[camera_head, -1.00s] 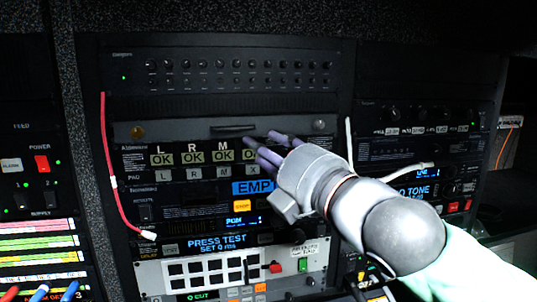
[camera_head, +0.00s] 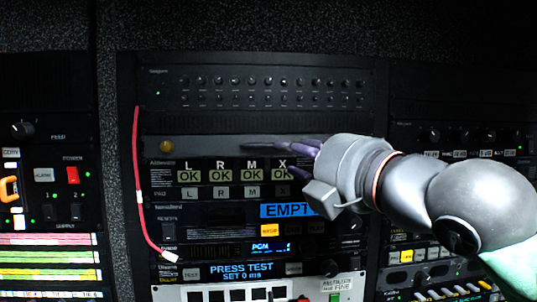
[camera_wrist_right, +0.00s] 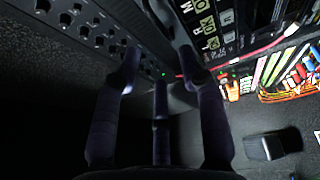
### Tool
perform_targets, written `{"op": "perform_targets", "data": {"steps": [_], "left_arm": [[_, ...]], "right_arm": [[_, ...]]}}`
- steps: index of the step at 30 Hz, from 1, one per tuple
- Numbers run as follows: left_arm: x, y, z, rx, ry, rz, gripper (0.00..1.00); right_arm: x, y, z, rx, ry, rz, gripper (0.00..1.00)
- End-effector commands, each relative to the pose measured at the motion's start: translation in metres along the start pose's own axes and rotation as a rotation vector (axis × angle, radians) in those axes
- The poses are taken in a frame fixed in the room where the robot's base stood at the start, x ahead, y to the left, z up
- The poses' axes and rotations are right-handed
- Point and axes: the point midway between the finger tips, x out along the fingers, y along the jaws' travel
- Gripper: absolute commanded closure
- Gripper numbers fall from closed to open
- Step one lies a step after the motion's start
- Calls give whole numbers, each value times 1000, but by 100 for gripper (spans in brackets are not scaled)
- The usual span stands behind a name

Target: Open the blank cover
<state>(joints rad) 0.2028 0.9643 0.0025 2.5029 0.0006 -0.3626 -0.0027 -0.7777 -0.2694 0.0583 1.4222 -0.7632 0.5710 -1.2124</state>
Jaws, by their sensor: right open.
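The blank cover (camera_head: 215,147) is a plain dark grey panel across the middle rack, between the vent strip and the OK display row. A brass-coloured knob (camera_head: 166,146) sits at its left end. The cover looks flat in the rack. My right gripper (camera_head: 284,157) is open, with slim purple fingers reaching left across the cover's right half and the top of the OK row. They hide the cover's right end and its middle slot. Contact cannot be told. The right wrist view shows the three fingers spread and empty (camera_wrist_right: 160,72). My left gripper is not in view.
A knob panel (camera_head: 260,88) is above the cover. The lit OK displays (camera_head: 220,176) are directly below. A red cable (camera_head: 138,180) hangs down the rack's left side. Other racks flank it, with coloured patch strips (camera_head: 50,257) at lower left.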

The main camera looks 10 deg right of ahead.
Motion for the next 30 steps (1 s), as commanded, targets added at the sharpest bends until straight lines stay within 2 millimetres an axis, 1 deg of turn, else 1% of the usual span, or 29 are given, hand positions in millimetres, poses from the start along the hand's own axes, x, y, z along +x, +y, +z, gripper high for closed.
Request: {"op": "perform_targets", "data": {"steps": [5, 12, 16, 22, 30], "left_arm": [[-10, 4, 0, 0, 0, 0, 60], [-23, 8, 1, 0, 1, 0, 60], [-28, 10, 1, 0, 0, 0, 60], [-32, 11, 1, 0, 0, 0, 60], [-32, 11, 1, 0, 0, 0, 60]], "right_arm": [[26, 2, 1, 0, -2, -3, 59], [69, 2, 1, -2, -3, -3, 59], [86, 2, 1, -1, -2, -1, 59], [101, 2, 1, 0, -1, 0, 59], [102, 1, 1, 0, -1, 1, 59]]}}
